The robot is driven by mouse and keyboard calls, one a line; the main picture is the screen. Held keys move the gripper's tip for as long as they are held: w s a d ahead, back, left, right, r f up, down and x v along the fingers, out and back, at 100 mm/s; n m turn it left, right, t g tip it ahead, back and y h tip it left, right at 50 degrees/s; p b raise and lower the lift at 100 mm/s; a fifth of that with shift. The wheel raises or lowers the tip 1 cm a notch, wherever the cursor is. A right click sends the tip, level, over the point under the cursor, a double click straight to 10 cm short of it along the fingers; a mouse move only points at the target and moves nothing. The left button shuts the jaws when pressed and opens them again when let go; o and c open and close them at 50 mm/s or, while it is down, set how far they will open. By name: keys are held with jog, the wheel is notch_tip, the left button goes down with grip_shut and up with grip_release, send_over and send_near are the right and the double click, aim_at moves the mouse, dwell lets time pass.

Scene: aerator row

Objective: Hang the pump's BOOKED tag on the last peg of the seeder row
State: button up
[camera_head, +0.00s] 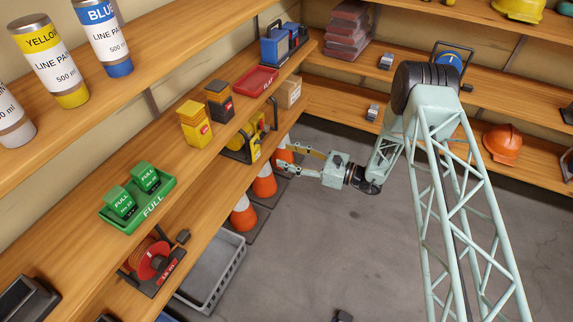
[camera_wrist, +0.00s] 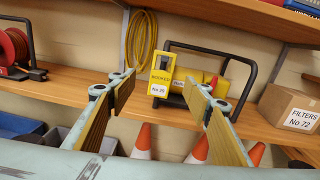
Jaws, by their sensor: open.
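The BOOKED tag (camera_wrist: 161,76) is a yellow plate with a dark window and a white "No 29" label. In the wrist view it hangs upright at the left front of the pump (camera_wrist: 202,82), a yellow body in a black tube frame on the lower shelf. The pump also shows in the head view (camera_head: 246,143). My gripper (camera_head: 281,156) points at the shelf from the aisle side. In the wrist view its open fingers (camera_wrist: 162,80) stand left and right of the tag, with nothing between the pads. I cannot make out the seeder row's pegs in either view.
A yellow hose coil (camera_wrist: 141,40) hangs behind. Orange cones (camera_head: 264,182) and a grey crate (camera_head: 213,272) are below the shelf. The floor (camera_head: 340,230) right of them is largely clear.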

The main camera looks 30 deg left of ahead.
jog(key=shift+m+t, duration=0.4)
jog(key=shift+m, duration=0.1)
jog(key=f, duration=0.5)
jog(key=shift+a, duration=0.3)
jog(key=shift+s+a, duration=0.1)
jog(key=shift+a, duration=0.05)
send_near(257, 151)
jog(key=shift+s+a+f, duration=0.1)
jog(key=shift+a+f, duration=0.2)
jog(key=shift+a, duration=0.4)
jog(key=shift+a+f, duration=0.3)
jog(key=shift+a, duration=0.35)
jog(key=shift+s+a+f, duration=0.1)
jog(key=shift+a+f, duration=0.2)
jog(key=shift+a, duration=0.4)
jog(key=shift+s+a+b, duration=0.15)
jog(key=shift+a+b, duration=0.95)
jog(key=shift+a, duration=1.45)
jog(key=c, duration=0.8)
jog(key=shift+r, duration=0.8)
